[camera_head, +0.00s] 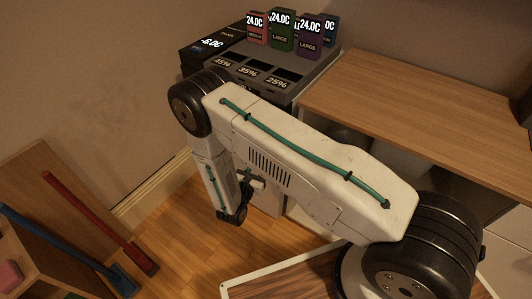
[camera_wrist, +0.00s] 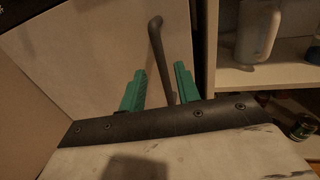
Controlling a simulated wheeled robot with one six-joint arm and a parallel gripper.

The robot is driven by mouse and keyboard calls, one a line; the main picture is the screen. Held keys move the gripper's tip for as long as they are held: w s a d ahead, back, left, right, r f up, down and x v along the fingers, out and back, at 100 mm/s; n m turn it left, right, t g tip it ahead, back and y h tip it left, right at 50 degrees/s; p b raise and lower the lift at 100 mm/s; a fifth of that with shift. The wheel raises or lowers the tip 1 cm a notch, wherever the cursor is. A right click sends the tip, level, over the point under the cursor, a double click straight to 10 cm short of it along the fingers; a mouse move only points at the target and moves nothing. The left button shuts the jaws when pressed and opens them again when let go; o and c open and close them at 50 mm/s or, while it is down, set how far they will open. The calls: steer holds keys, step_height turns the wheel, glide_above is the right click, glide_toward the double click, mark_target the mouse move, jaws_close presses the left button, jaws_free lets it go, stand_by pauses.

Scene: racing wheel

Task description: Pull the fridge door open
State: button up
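The fridge door is the pale flat panel (camera_wrist: 85,60) filling the left and middle of the wrist view. A dark bar handle (camera_wrist: 156,45) runs down it, bent at its top end. My gripper (camera_wrist: 160,84) has its two teal fingers apart, and the lower part of the handle shows between them. I cannot tell whether either finger touches the handle. In the head view my gripper (camera_head: 236,214) hangs low in front of the cabinet front, and my arm hides most of the door. The door appears closed.
A dark unit with number displays (camera_head: 240,68) stands above, with several coloured boxes (camera_head: 282,30) on top. A wooden counter (camera_head: 420,100) is at right. Red (camera_head: 95,215) and blue (camera_head: 60,245) bars stand at left.

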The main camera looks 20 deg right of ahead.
steer(key=x, duration=0.7)
steer(key=shift+w+d+r, duration=0.1)
steer(key=shift+w, duration=0.05)
jaws_close()
